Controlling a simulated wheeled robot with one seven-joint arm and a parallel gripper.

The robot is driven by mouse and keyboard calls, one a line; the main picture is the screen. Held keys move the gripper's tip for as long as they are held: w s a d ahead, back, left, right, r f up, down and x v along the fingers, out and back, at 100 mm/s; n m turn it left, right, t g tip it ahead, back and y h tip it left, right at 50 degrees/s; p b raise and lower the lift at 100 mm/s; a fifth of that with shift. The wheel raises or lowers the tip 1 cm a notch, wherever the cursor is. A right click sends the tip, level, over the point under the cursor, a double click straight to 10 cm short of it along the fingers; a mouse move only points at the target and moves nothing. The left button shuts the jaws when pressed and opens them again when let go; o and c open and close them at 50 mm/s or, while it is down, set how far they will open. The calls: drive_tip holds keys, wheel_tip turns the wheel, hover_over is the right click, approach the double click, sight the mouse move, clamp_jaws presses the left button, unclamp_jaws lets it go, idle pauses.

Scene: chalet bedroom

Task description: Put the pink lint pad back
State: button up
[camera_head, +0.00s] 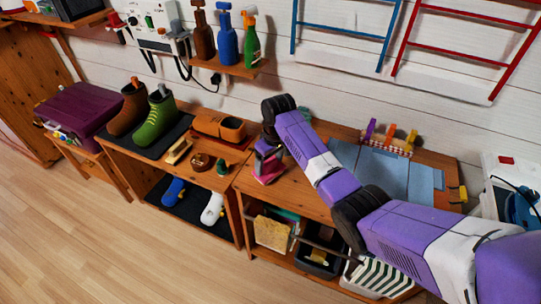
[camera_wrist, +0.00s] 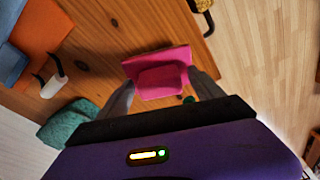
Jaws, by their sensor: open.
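The pink lint pad (camera_wrist: 158,66) lies on the wooden tabletop in the wrist view, a flat pink piece with a raised pink block on it. In the head view its pink edge (camera_head: 270,180) shows under my gripper (camera_head: 268,160), near the left end of the right-hand table. My gripper, seen in the wrist view (camera_wrist: 162,82), is open and points down, with one grey finger on each side of the pink block. I cannot tell whether the fingers touch it. The gripper hides part of the pad in the head view.
A teal item (camera_wrist: 68,122) lies close to the gripper in the wrist view. Blue-grey cloth (camera_head: 385,172) covers part of the right-hand table (camera_head: 300,198). Boots (camera_head: 157,118) and an orange-brown item (camera_head: 219,127) stand on the left-hand bench. Spray bottles (camera_head: 228,40) stand on a wall shelf above.

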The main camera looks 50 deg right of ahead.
sight(273, 172)
wheel_tip(273, 172, up, 12)
drive_tip(key=s, duration=0.1)
drive_tip(key=shift+s+b, duration=0.4)
drive_tip(key=shift+b, duration=0.05)
idle(0.3)
drive_tip(key=w+d+r+m+t+h, duration=0.1)
drive_tip(key=w+r+t, duration=0.2)
drive_tip(key=w+t, duration=0.15)
drive_tip(key=w+r+t+h, duration=0.1)
drive_tip(key=w+r+t, duration=0.15)
drive_tip(key=w, duration=0.25)
drive_tip(key=s+a+f+m+t+h, duration=0.25)
drive_tip(key=s+a+t, duration=0.55)
drive_tip(key=s+a, duration=1)
drive_tip(key=s+a+n+g+y+b, duration=0.1)
drive_tip(key=s+a, duration=0.3)
drive_tip(key=s, duration=1.1)
drive_tip(key=s+a+n+g+y, duration=0.1)
drive_tip(key=s+a+n+y, duration=0.2)
drive_tip(key=s, duration=1.1)
drive_tip(key=shift+s+a+f+b, duration=0.2)
drive_tip(key=shift+s+a+b, duration=0.2)
drive_tip(key=shift+a, duration=0.1)
